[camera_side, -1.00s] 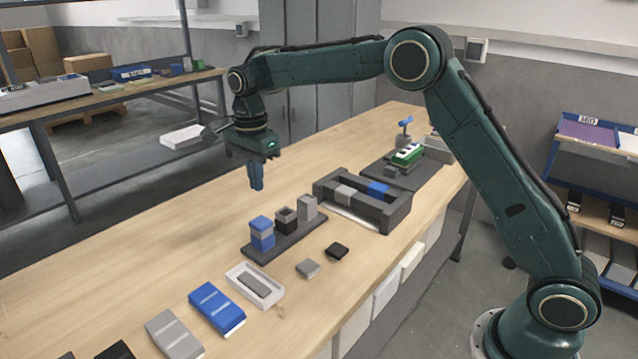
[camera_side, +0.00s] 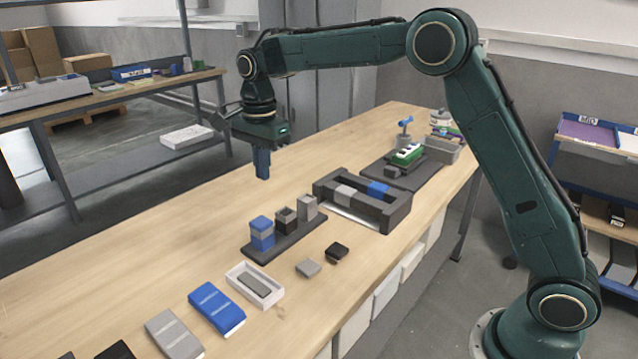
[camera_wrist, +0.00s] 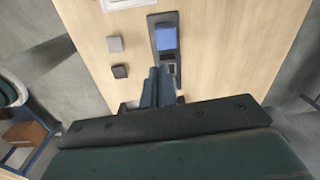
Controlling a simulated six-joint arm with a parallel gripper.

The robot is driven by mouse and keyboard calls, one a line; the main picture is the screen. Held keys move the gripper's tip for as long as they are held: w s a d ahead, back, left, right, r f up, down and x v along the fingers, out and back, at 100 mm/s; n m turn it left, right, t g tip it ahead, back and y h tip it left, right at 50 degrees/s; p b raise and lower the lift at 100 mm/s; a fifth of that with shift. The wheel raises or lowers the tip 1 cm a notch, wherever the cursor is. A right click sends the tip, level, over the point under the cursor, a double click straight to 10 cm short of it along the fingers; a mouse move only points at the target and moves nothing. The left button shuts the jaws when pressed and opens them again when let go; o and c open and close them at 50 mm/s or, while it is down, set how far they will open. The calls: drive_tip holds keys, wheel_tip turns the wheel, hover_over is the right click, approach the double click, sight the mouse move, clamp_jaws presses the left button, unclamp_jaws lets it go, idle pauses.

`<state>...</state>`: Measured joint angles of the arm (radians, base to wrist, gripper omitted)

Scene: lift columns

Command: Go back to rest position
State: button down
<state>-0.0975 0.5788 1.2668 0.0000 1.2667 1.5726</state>
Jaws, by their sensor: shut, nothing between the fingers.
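My gripper (camera_side: 262,165) is shut and empty. It hangs pointing down above the wooden table (camera_side: 170,225), behind the dark base plate with three columns (camera_side: 285,245) in the side view. The columns are a blue and grey one (camera_side: 262,233), a black and grey one (camera_side: 286,220) and a grey one (camera_side: 307,206). In the wrist view my gripper's fingers (camera_wrist: 159,72) overlap part of the plate, and the blue column top (camera_wrist: 166,36) shows beyond them.
A dark rack (camera_side: 362,200) with grey and blue blocks stands right of the columns. A grey tile (camera_side: 308,268) and a black tile (camera_side: 337,251) lie in front. A white tray (camera_side: 254,286) holds a grey piece.

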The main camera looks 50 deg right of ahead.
drive_tip(key=s+d+r+n+t, duration=0.15)
drive_tip(key=s+r+n, duration=0.3)
drive_tip(key=s, duration=0.45)
drive_tip(key=s+d+r+n+t, duration=0.1)
drive_tip(key=s+d+r+n, duration=0.1)
drive_tip(key=s+r+n, duration=0.5)
drive_tip(key=s+d+f+n+t, duration=0.1)
drive_tip(key=s+f+n, duration=0.1)
drive_tip(key=s, duration=0.8)
drive_tip(key=s+f+n+t, duration=0.1)
drive_tip(key=s+f+n, duration=0.2)
drive_tip(key=s, duration=0.7)
drive_tip(key=shift+d+f+t, duration=0.35)
drive_tip(key=shift+d+f, duration=0.05)
drive_tip(key=shift+f, duration=0.35)
drive_tip(key=shift+n, duration=0.25)
